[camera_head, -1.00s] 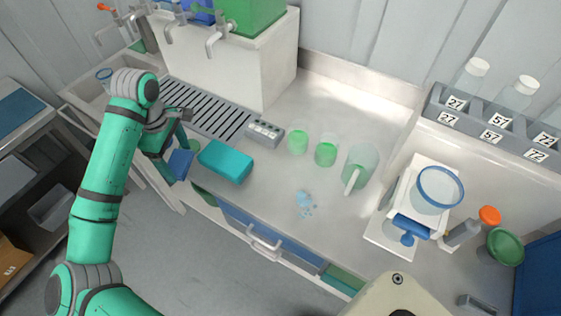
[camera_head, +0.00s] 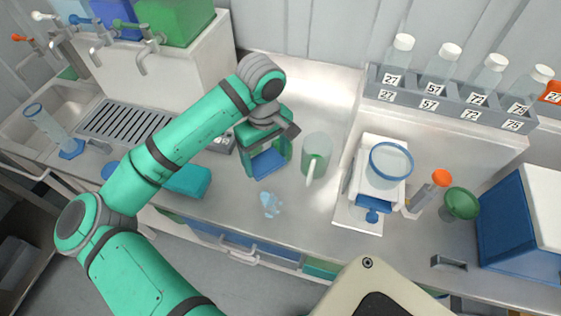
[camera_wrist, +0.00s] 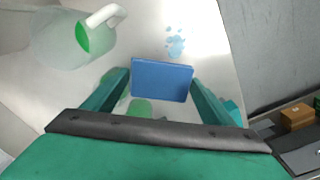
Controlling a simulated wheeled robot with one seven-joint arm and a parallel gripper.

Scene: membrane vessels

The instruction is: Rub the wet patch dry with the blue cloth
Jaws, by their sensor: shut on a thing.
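My gripper (camera_head: 266,163) is shut on the blue cloth (camera_head: 268,163), a flat folded pad, above the bench. In the wrist view the cloth (camera_wrist: 161,80) sits between my two fingers (camera_wrist: 160,88). The wet patch (camera_head: 270,203), a light-blue splash with small drops, lies on the pale worktop near its front edge. It also shows in the wrist view (camera_wrist: 175,43), beyond the cloth and apart from it. In the head view the cloth is behind the patch, towards the back of the bench. My arm hides part of the bench on the left.
A clear jug with green liquid (camera_head: 316,155) stands just right of my gripper. A teal block (camera_head: 188,181) lies to the left. A white stand with a blue-rimmed vessel (camera_head: 390,163) is further right. The worktop around the patch is clear.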

